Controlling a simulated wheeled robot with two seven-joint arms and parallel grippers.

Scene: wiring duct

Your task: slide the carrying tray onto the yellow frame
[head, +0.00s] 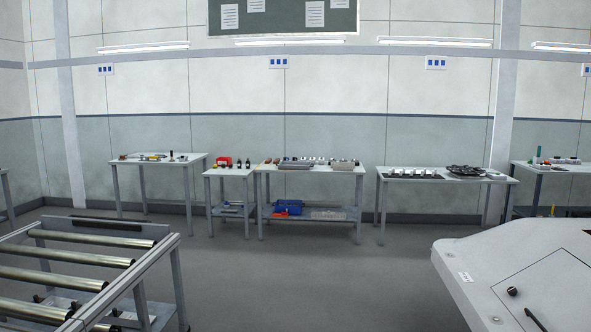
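I cannot make out a carrying tray or a yellow frame for certain in the head view. Neither of my grippers shows, so their state and what they may hold are hidden.
A roller stand (75,262) fills the near left. A pale grey panel (530,275) with a black knob and handle stands at the near right. Work tables (208,173) with small parts line the back wall, including a middle one (312,170). Open grey floor (300,285) lies between.

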